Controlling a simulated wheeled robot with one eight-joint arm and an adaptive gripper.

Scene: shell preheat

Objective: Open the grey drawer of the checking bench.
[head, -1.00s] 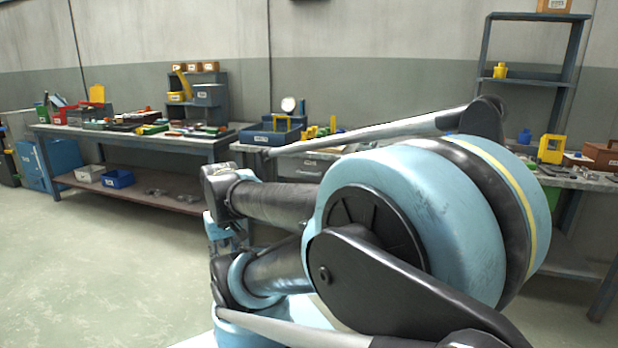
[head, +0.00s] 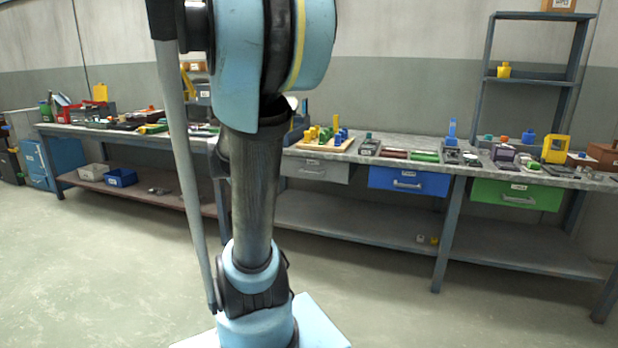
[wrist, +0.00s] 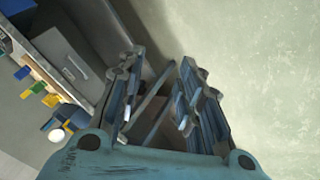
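The grey drawer (head: 330,171) sits under the left part of the bench top, with a pale bar handle and a small label on its front. It looks closed. In the wrist view the grey drawer (wrist: 62,48) shows at the upper left, tilted, with its handle (wrist: 76,67) facing the gripper side. My gripper (wrist: 162,60) is open and empty, its fingers apart, to the right of the drawer and not touching it. In the head view my arm covers the area left of the drawer, and the gripper cannot be made out.
A blue drawer (head: 408,182) and a green drawer (head: 516,195) are farther right in the same bench. A wooden board (head: 325,145) with yellow and blue parts lies above the grey drawer. A lower shelf (head: 350,215) runs beneath. The floor in front is clear.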

